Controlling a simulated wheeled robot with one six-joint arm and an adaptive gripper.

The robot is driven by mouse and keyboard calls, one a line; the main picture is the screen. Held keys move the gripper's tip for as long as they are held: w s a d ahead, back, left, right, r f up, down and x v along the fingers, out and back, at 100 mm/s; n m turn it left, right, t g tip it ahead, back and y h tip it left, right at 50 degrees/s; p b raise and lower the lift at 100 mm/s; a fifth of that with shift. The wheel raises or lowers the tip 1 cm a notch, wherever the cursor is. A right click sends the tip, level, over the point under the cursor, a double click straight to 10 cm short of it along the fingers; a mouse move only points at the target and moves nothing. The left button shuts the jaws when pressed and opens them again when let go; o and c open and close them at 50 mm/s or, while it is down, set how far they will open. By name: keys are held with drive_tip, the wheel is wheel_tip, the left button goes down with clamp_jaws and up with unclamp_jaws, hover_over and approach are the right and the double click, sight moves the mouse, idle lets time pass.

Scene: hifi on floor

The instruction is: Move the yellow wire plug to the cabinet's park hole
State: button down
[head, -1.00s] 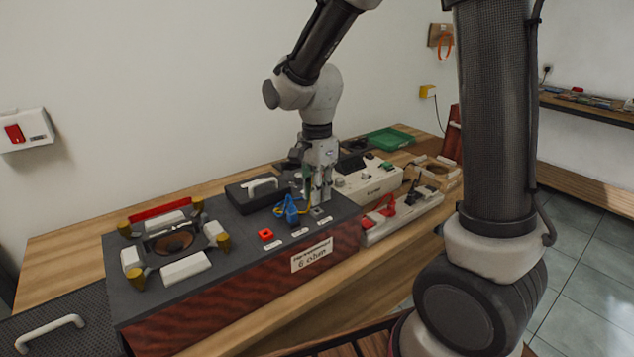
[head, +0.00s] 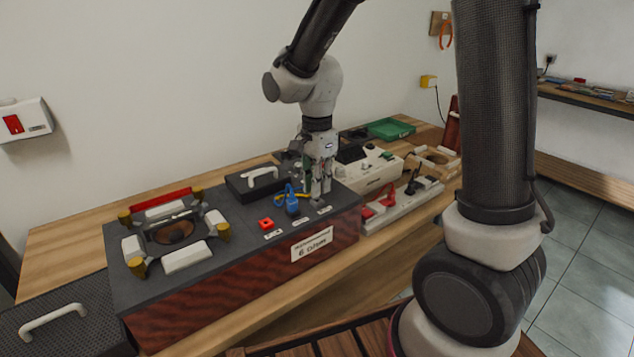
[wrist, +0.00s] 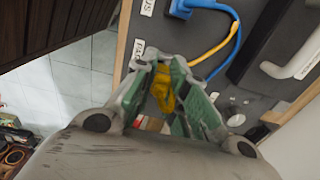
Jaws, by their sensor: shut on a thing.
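My gripper (head: 320,192) is upright over the right end of the dark speaker cabinet (head: 225,225), fingers pointing down close to its top. In the wrist view, its green-padded fingers (wrist: 172,100) are shut on the yellow plug (wrist: 163,88). A yellow wire (wrist: 215,45) loops beside a blue wire. The blue plug (head: 292,206) stands on the cabinet top, left of my gripper; it also shows in the wrist view (wrist: 183,8). The red socket (head: 266,223) is further left. My fingers hide the yellow plug's tip, and I cannot tell whether it is in a hole.
A black case with a white handle (head: 262,174) lies behind the plugs. A speaker driver in a clamp frame (head: 175,233) is on the left. A white instrument (head: 368,172) and a power strip (head: 400,203) stand to the right. A green tray (head: 390,129) is at the back.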

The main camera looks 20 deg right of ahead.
drive_tip(key=shift+f, duration=0.95)
idle(0.9)
drive_tip(key=c, duration=1.4)
unclamp_jaws()
drive_tip(key=shift+o, duration=0.2)
wheel_tip(320, 180, up, 17)
